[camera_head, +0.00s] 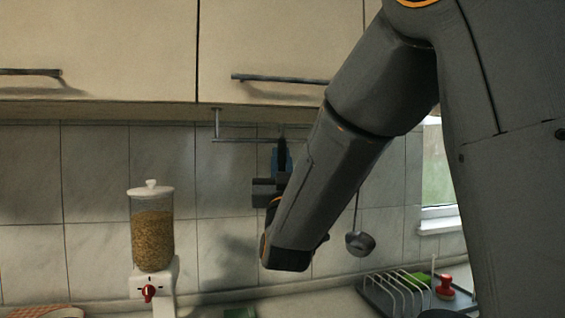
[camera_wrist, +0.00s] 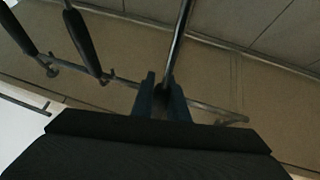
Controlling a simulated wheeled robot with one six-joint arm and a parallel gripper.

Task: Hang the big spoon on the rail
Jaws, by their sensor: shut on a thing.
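My gripper (camera_head: 281,150) is raised in front of the tiled wall, at the left part of the rail (camera_head: 235,141) in the head view. In the wrist view, the fingers of my gripper (camera_wrist: 162,92) are shut on a thin grey metal handle, which I take for the big spoon (camera_wrist: 179,40). Its bowl is out of the wrist view and hidden in the head view. The rail (camera_wrist: 215,109) passes close by the fingertips in the wrist view. I cannot tell whether the handle touches or hooks over it.
A ladle (camera_head: 360,243) hangs to the right of my arm. Dark-handled utensils (camera_wrist: 85,42) hang from the rail in the wrist view. Wall cabinets (camera_head: 110,60) are above. A cereal dispenser (camera_head: 152,235) and a dish rack (camera_head: 400,292) stand below.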

